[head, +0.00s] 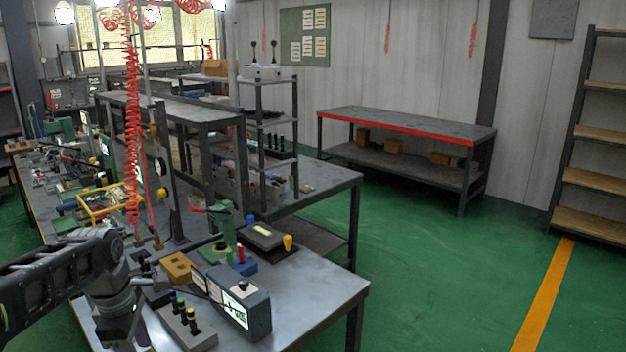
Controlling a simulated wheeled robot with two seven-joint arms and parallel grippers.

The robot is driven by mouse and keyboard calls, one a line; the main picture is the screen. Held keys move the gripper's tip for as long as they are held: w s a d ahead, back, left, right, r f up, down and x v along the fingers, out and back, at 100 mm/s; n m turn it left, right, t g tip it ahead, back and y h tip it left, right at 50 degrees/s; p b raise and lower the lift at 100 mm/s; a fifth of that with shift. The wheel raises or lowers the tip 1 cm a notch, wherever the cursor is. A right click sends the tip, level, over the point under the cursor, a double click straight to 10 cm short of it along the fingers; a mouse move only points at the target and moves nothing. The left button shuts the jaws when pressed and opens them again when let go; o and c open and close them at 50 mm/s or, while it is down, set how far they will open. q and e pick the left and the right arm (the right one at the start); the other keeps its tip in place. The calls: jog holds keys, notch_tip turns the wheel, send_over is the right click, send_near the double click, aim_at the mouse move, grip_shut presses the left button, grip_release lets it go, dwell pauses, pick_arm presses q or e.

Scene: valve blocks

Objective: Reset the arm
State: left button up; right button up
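My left arm (60,275) comes in from the left edge, over the near end of the workbench. It bends at a dark joint and its grey wrist (110,298) points down. My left gripper (132,335) is low at the bottom edge of the view, partly cut off, beside a grey block with several coloured-topped pegs (187,325). I cannot make out whether its fingers are open or shut, and I see nothing clearly held. My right arm and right gripper are not in view.
The workbench (320,290) holds a grey box with a light display (257,313), an orange-brown block (177,268), a green device (222,225) and a red coiled hose (131,130). A red-edged table (410,125) stands behind. Green floor (440,270) is clear at right.

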pick_arm(q)
jog(key=w+d+f+m+t+h, duration=0.1)
jog(key=w+d+f+m+t, duration=0.1)
jog(key=w+d+f+m, duration=0.35)
jog(key=w+d+f+m+t+h, duration=0.1)
jog(key=w+d+f+m+t, duration=0.1)
jog(key=d+f+m, duration=0.5)
jog(key=s+d+f+m, duration=0.35)
jog(key=d+f, duration=0.25)
jog(key=f, duration=0.5)
jog(key=s+d+f+m+g, duration=0.1)
jog(key=s+d+f, duration=0.3)
jog(key=s, duration=0.4)
jog(key=s+d+f+m+g+h, duration=0.1)
jog(key=s+d+f+g, duration=0.1)
jog(key=s+d+f, duration=0.2)
jog(key=s+d+f+m+g+h, duration=0.1)
jog(key=s+d+f, duration=0.3)
jog(key=s, duration=0.9)
notch_tip(320, 180, down, 3)
jog(key=shift+f+g, duration=0.15)
jog(key=shift+g, duration=0.25)
